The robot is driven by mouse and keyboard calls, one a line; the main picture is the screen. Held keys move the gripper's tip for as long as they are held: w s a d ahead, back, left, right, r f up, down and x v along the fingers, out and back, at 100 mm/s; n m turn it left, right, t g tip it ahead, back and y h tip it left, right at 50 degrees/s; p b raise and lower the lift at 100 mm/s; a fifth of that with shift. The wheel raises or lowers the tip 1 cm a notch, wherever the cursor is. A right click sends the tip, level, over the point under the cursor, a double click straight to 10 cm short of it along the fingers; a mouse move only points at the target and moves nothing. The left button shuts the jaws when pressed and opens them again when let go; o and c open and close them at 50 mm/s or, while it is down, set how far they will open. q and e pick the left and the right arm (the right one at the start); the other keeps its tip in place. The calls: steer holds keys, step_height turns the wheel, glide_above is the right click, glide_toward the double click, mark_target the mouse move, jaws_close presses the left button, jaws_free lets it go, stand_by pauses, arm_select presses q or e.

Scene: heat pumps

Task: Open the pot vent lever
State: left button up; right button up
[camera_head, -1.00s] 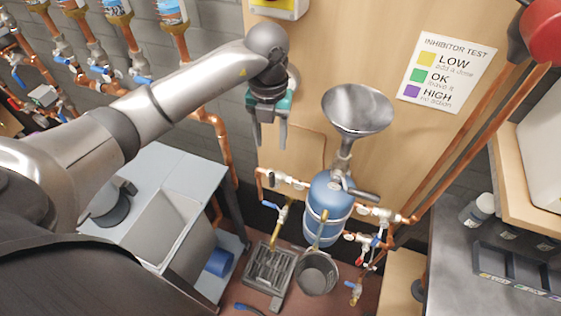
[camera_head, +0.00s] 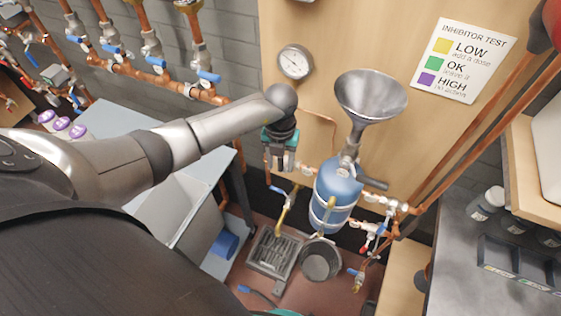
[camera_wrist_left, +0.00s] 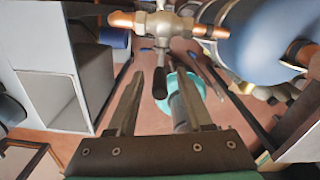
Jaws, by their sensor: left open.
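The blue pot (camera_head: 336,190) stands on the pipework with a metal funnel (camera_head: 370,98) above it. A dark lever (camera_head: 373,184) sticks out to the right below the funnel neck. My left gripper (camera_head: 281,176) is open just left of the pot, in front of the pipe there. In the left wrist view, a brass valve (camera_wrist_left: 160,27) carries a dark-handled lever (camera_wrist_left: 160,84) between the tips of the open left gripper (camera_wrist_left: 159,76); contact cannot be told. The pot (camera_wrist_left: 265,45) shows at right there. I cannot tell which lever is the pot vent. My right gripper is not in view.
A drain grate (camera_head: 274,252) and a grey bucket (camera_head: 321,259) are on the floor below the pot. A blue-handled valve (camera_head: 278,190) hangs close under my left gripper. A gauge (camera_head: 295,62) is on the wooden panel, and a grey counter (camera_head: 465,245) is at right.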

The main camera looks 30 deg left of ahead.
arm_select(q)
steer(key=shift+f, duration=0.1)
jaws_close()
stand_by(0.4)
stand_by(1.0)
